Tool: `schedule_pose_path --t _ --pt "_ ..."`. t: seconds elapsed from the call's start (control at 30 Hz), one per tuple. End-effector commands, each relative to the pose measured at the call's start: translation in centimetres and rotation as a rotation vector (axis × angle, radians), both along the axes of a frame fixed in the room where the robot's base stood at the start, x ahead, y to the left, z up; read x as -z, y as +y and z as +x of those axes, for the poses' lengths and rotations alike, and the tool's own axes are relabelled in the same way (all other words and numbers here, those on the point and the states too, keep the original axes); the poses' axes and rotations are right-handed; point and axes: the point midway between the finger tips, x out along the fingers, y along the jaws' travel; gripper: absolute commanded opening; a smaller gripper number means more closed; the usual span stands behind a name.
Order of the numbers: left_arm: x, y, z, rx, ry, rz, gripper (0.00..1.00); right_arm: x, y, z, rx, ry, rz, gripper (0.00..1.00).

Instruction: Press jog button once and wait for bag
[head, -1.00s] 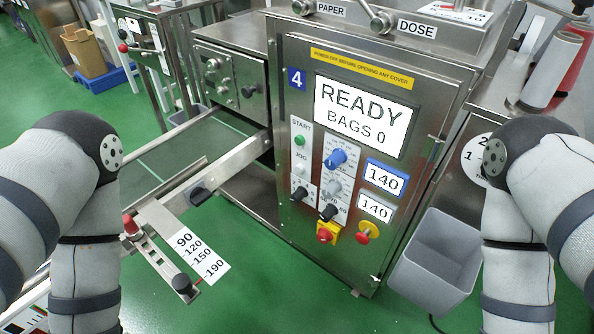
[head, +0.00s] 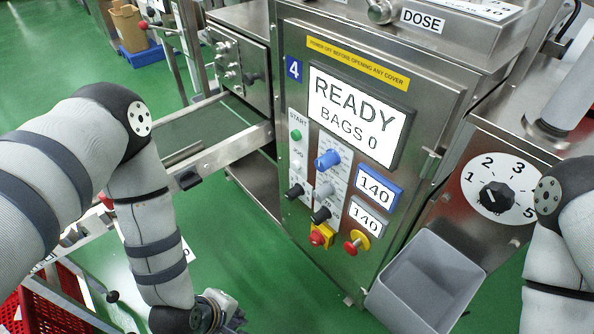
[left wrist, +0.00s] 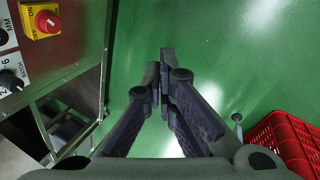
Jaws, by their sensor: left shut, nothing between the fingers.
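The machine's control panel (head: 340,180) is in the middle of the head view. The jog button (head: 296,165) is a small pale button below the JOG label, under the green start button (head: 296,135) and above a black knob. The display (head: 356,115) reads READY, BAGS 0. My left gripper (head: 232,318) is low in the head view, below and left of the panel, well apart from the buttons. The left wrist view shows its fingers (left wrist: 163,75) shut together, empty, over green floor. My right gripper is out of view; only its arm shows at the right. No bag is seen.
A conveyor (head: 200,135) runs left from the machine. A grey bin (head: 428,285) stands at the panel's lower right, below a numbered dial (head: 497,195). A red crate (head: 55,310) is at bottom left.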

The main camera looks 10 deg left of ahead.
Motion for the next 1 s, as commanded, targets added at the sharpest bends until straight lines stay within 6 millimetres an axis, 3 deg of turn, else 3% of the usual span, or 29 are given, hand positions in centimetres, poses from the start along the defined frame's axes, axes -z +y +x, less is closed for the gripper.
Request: schedule_pose_path --t 0.13,0.3,0.5,0.7,1.0 --pt "0.2 -0.5 7.4 -0.384 -0.131 -0.176 0.00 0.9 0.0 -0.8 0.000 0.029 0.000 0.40" --pt "-1.5 0.0 15.7 -0.807 -0.275 -0.451 0.00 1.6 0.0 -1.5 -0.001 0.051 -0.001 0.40" --pt "-4.6 1.7 23.3 -1.180 -0.397 -0.800 0.00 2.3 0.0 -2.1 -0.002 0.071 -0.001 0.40" --pt "-6.5 2.8 26.5 -1.336 -0.442 -0.992 0.00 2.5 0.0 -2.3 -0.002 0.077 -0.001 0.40" --pt "-6.8 2.9 26.8 -1.351 -0.444 -1.014 0.00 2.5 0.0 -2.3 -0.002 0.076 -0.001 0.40"
